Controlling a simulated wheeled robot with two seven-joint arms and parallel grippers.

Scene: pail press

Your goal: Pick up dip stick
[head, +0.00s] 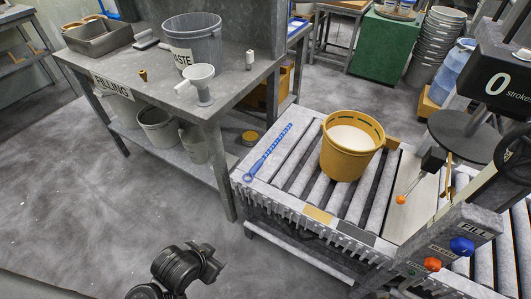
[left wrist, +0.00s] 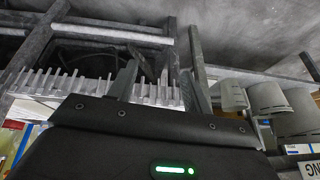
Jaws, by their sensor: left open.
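The dip stick (head: 267,152) is a blue, flat, marked stick with a ring at its near end. In the head view it lies slantwise on the left edge of the roller conveyor (head: 275,193). My left gripper (head: 212,262) is low in front of the conveyor, below and left of the stick and well apart from it. It is open, and I see nothing between its fingers. In the left wrist view its fingers (left wrist: 160,88) point toward the conveyor's toothed side; the dip stick does not show there. My right gripper is not in view.
A yellow pail (head: 352,146) with white contents stands on the rollers right of the stick. The press (head: 460,120) with its fill panel stands at the right. Open floor lies at left.

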